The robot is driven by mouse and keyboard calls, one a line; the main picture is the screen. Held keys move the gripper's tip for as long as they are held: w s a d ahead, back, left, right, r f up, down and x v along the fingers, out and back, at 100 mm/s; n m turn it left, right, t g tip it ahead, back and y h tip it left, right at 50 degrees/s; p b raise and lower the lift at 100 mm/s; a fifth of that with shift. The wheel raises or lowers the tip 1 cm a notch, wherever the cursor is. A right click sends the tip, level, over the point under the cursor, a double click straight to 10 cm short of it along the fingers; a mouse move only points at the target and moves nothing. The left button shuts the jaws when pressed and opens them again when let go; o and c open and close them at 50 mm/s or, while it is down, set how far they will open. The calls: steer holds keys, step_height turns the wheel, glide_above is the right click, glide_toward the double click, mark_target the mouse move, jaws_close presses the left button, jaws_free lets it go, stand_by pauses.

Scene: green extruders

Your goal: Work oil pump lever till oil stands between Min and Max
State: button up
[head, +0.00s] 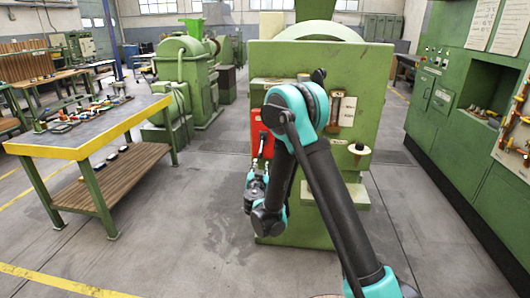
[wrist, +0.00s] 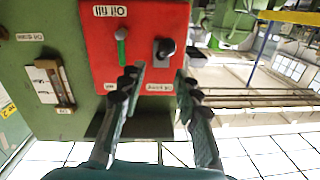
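A red oil-fill panel (head: 258,131) is on the front of the green machine, left of my forearm in the head view. The wrist view shows the red panel (wrist: 105,65) upside down, with a thin green handle (wrist: 121,46) and a dark-knobbed lever (wrist: 165,49). I cannot tell which is the pump lever. My gripper (wrist: 158,82) is open and empty below them in that view, its fingertips apart from the lever. The gripper (head: 258,177) hangs just under the panel in the head view. The oil gauge (wrist: 65,86) has a brownish tube; its level is unreadable. It also shows in the head view (head: 334,109).
A workbench (head: 75,145) with tools stands at the left. A green cabinet (head: 455,110) lines the right side. A cup-like fitting (head: 358,149) juts from the machine front, right of my forearm. The floor between bench and machine is clear.

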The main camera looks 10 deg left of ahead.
mark_target(262, 148)
steer(key=w+a, duration=0.1)
steer(key=w, duration=1.6)
steer(key=shift+a+f, duration=0.15)
steer(key=shift+a, duration=0.15)
steer(key=shift+c, duration=0.4)
jaws_close()
